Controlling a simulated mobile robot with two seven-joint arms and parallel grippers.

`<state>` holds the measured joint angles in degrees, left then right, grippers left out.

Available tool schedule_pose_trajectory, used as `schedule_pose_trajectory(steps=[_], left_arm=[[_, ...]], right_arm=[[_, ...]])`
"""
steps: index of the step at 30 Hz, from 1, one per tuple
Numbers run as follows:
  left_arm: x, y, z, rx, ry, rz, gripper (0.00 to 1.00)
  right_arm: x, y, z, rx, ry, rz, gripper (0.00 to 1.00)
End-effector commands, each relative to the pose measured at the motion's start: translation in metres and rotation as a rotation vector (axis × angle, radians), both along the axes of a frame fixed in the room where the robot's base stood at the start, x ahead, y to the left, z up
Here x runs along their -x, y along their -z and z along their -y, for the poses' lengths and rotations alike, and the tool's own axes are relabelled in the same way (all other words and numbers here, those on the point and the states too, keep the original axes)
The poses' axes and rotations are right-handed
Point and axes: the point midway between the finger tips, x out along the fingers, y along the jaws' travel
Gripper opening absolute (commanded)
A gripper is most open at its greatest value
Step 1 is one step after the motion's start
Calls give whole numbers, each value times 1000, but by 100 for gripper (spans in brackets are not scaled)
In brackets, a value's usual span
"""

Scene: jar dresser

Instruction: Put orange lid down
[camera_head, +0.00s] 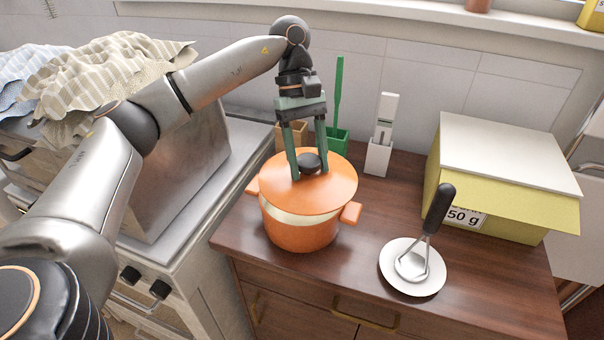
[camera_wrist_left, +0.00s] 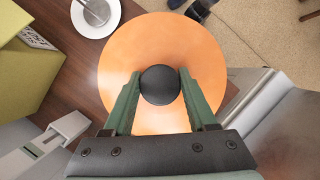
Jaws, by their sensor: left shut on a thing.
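The orange lid (camera_head: 331,186) is round with a black knob (camera_head: 308,163). It is over the orange pot (camera_head: 300,233), slightly tilted, and a pale band of the pot shows below its front edge. My left gripper (camera_head: 309,174) comes down from above, shut on the knob. In the left wrist view the lid (camera_wrist_left: 165,45) fills the middle and the green fingers (camera_wrist_left: 158,88) hold the knob from both sides. Whether the lid touches the pot's rim at the back is hidden. My right gripper is not in view.
A white plate (camera_head: 392,274) with a masher (camera_head: 432,225) stands right of the pot on the dark wooden dresser top (camera_head: 350,262). A yellow box (camera_head: 500,200) is at the right. Green (camera_head: 338,142) and white (camera_head: 378,157) holders stand behind; a stove (camera_head: 185,240) is at left.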

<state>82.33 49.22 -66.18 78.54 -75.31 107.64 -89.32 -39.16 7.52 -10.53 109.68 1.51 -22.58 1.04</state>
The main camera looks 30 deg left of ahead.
Motion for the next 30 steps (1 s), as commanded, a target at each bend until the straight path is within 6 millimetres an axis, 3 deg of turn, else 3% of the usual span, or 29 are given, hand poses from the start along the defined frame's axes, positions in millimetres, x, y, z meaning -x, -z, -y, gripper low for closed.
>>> schedule_pose_trajectory(steps=[3, 12, 18, 29, 30], left_arm=[[-8, 17, -13, 1, -4, -2, 0], [-18, 42, -28, 0, -3, -2, 0], [-18, 67, -27, 1, -1, -1, 0], [-18, 72, -27, 2, -2, 1, 0], [-18, 71, -27, 1, -2, 1, 61]], right_arm=[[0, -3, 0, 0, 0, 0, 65], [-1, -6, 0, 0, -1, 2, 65], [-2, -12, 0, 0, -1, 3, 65], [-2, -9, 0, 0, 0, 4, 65], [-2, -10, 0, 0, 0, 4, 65]])
